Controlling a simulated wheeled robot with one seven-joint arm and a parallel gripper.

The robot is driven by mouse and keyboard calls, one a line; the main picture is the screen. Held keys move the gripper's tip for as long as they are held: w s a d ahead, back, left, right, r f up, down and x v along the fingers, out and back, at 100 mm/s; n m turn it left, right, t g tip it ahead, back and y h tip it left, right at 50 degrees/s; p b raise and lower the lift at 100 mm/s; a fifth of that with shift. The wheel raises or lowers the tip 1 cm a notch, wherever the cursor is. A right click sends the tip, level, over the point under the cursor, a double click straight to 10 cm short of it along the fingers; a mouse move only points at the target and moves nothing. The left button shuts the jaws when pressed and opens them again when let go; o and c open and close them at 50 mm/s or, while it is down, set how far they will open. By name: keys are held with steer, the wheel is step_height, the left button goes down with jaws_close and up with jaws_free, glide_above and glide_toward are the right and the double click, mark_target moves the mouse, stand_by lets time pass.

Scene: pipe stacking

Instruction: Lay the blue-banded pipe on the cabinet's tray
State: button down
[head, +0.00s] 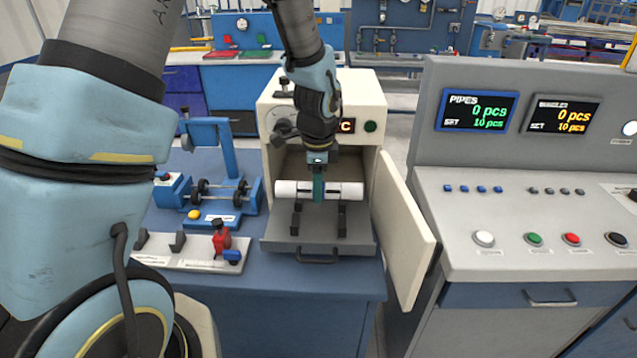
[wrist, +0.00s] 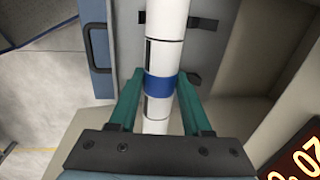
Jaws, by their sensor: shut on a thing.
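The blue-banded pipe (head: 350,190) is white and lies level, left to right, at the cabinet's mouth in the head view. My gripper (head: 319,188) points down and is shut on its middle. The wrist view shows the blue band (wrist: 158,86) between the two green fingers. The cabinet (head: 270,120) is cream-coloured and open at the front. Its grey tray (head: 275,240) is slid out beneath the pipe, with two dark supports (head: 342,222) on it. The pipe is right above or touching these supports; I cannot tell which.
The cabinet door (head: 405,235) stands open to the right. A blue roller fixture (head: 215,200) and a holder with a red clamp (head: 222,240) stand on the bench left of the tray. A grey control console (head: 540,220) is at the right.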

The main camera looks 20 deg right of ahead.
steer(key=shift+f+b, duration=2.8)
steer(key=shift+f, duration=1.35)
steer(key=shift+f+b, duration=0.3)
steer(key=shift+f, duration=0.15)
steer(key=shift+c, duration=1.3)
jaws_free()
steer(key=shift+r, duration=0.1)
steer(key=r, duration=0.3)
steer(key=s+r+b, duration=0.1)
steer(key=r, duration=0.3)
steer(key=r+b, duration=0.1)
steer(key=r, duration=0.2)
steer(key=shift+s+a+r, duration=0.25)
steer(key=shift+s+a, duration=0.05)
steer(key=shift+a, duration=0.05)
